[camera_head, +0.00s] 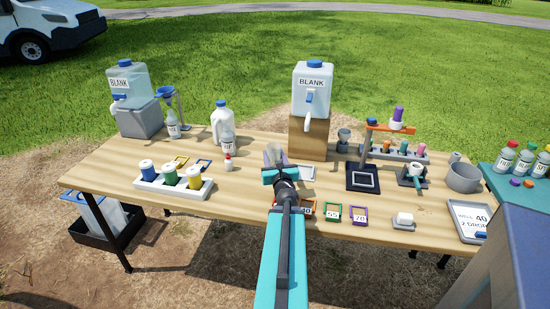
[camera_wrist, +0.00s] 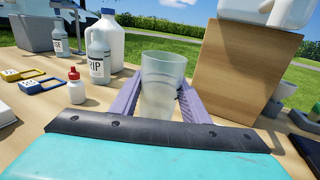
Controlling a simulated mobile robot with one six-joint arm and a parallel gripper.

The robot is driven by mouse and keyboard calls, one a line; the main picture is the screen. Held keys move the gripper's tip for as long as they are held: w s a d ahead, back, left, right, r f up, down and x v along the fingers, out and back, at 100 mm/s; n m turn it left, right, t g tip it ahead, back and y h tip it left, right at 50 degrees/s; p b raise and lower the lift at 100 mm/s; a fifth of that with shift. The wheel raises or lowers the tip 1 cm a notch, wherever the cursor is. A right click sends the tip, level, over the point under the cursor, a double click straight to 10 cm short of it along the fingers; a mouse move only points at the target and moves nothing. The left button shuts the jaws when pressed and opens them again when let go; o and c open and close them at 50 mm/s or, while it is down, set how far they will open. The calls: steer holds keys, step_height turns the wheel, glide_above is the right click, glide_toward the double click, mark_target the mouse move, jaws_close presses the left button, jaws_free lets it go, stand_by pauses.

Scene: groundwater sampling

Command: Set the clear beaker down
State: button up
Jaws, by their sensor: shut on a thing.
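The clear beaker (camera_wrist: 160,85) stands upright between the two purple-grey fingers of my gripper (camera_wrist: 158,103) in the wrist view. My gripper is shut on it. In the head view my gripper (camera_head: 278,157) is over the middle of the wooden table, in front of the wooden block, and the beaker (camera_head: 284,158) is mostly hidden there. I cannot tell whether the beaker's base touches the table, since my gripper covers its lower part.
A wooden block (camera_head: 308,140) with a BLANK jug (camera_head: 313,88) stands just behind. A white-capped bottle (camera_wrist: 98,57) and a red-capped dropper bottle (camera_wrist: 76,88) stand to the left. Coloured frames (camera_head: 332,212) lie at the front. A dark square pad (camera_head: 362,177) lies right.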

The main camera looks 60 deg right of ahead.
steer(key=shift+w+d+f, duration=0.15)
steer(key=shift+w+d, duration=0.1)
steer(key=shift+d, duration=0.2)
steer(key=shift+w+d, duration=0.15)
steer(key=shift+d, duration=0.15)
steer(key=shift+s+d+f+p+x, duration=0.1)
steer(key=shift+s+d+p+x, duration=0.2)
steer(key=shift+x, duration=0.85)
steer(key=shift+s+f+p+x, duration=0.1)
steer(key=shift+p+x, duration=0.25)
steer(key=shift+x, duration=0.8)
steer(key=shift+s+d+p+x, duration=0.15)
steer(key=shift+p+x, duration=0.2)
steer(key=shift+x, duration=0.8)
steer(key=shift+f, duration=0.1)
steer(key=shift+f, duration=1.7)
steer(key=shift+f, duration=0.15)
steer(key=o, duration=1.2)
steer(key=shift+c, duration=0.2)
